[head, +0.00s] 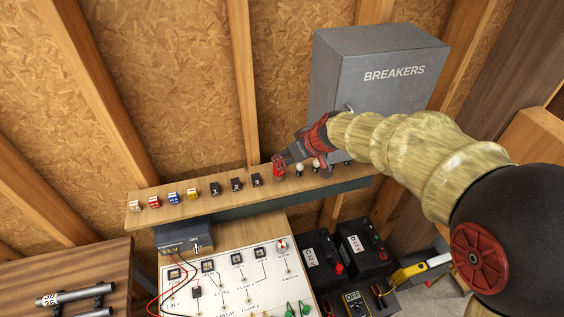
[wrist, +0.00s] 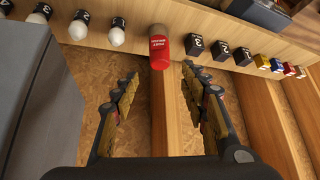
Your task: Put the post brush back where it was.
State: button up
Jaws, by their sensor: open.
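A red cylinder with a pale end and white lettering, which looks like the post brush (wrist: 160,50), stands on the wooden shelf. In the head view the red post brush (head: 279,168) is at the shelf's middle right, partly behind my gripper (head: 286,160). In the wrist view my gripper (wrist: 160,74) is open and empty, its two fingers spread wide. The brush lies just beyond the fingertips, roughly centred between them, and looks apart from both. Its lettering is too small to read surely.
The shelf (head: 205,196) also holds black numbered blocks (head: 236,184), small coloured blocks (head: 173,198) and white bulbs (wrist: 117,35) close beside the brush. A grey breaker box (head: 345,62) stands behind my arm. A wired panel (head: 230,285) and dark batteries (head: 362,245) are below.

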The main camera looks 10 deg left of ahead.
jog(key=shift+v, duration=0.95)
jog(key=s+d+r+m+h, duration=0.25)
jog(key=s+d+r, duration=0.65)
jog(key=s+d, duration=0.45)
jog(key=s+d+m+h, duration=0.3)
jog(key=s+d+m, duration=0.3)
jog(key=s+d, duration=0.7)
jog(key=s+f, duration=0.1)
jog(key=s, duration=0.2)
jog(key=shift+s+d+t, duration=0.25)
jog(key=shift+s+t, duration=0.05)
jog(key=shift+s, duration=0.1)
jog(key=shift+m, duration=0.25)
